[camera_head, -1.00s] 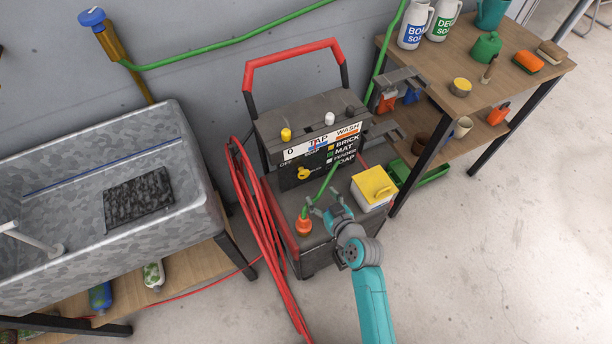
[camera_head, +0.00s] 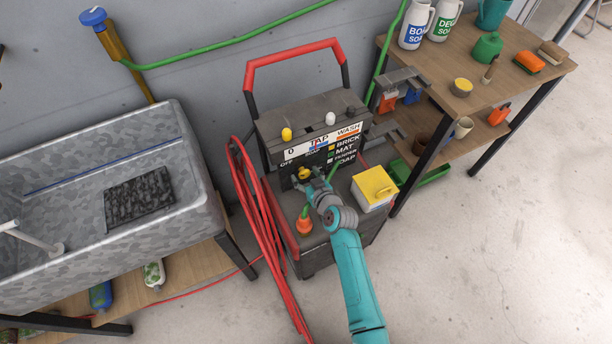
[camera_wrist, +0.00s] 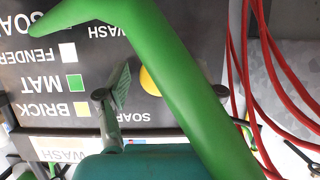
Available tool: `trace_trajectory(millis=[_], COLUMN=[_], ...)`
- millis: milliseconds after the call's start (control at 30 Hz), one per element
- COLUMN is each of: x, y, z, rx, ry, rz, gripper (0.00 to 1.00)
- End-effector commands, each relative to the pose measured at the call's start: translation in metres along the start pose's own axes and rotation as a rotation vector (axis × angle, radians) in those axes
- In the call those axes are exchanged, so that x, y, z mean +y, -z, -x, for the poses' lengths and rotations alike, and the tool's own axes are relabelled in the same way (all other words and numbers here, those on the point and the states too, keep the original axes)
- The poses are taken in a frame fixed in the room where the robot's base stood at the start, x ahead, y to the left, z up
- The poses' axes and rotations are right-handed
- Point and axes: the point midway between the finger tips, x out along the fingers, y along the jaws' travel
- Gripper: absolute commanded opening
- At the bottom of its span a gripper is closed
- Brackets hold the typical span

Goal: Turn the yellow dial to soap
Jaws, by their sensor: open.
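The yellow dial (camera_head: 304,173) is on the dark front panel (camera_head: 285,182) of the washer cart, partly covered by my gripper in the head view. In the wrist view, which shows the panel upside down, part of the yellow dial (camera_wrist: 149,82) shows between a grey finger and a green curved tube. My gripper (camera_head: 306,182) is open, with its fingertips at the dial; I cannot tell whether they touch it. The second finger is mostly hidden behind the tube in the wrist view. "SOAP" lettering (camera_wrist: 128,117) is beside the dial; the pointer's direction is hidden.
The green tube (camera_wrist: 165,60) crosses close in front of the wrist camera. An orange fitting (camera_head: 304,224) and a yellow-lidded white box (camera_head: 373,187) are on the cart's deck. Red hose (camera_head: 262,240) hangs at its left. A sink (camera_head: 100,220) and a shelf table (camera_head: 545,70) flank the cart.

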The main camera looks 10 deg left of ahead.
Motion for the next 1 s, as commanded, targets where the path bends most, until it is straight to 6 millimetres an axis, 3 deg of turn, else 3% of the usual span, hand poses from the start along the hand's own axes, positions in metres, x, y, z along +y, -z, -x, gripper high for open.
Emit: trace_trajectory(millis=[267,500,1000], x=[-0.0001,0.0000,0.0009], y=[-0.0004,-0.0005,-0.0012], z=[-0.0012,-0.0010,-0.0010], rx=[0.000,0.000,-0.002], ry=[0.000,0.000,0.047], rz=[0.000,0.000,-0.118], gripper=[0.67,0.09,0.08])
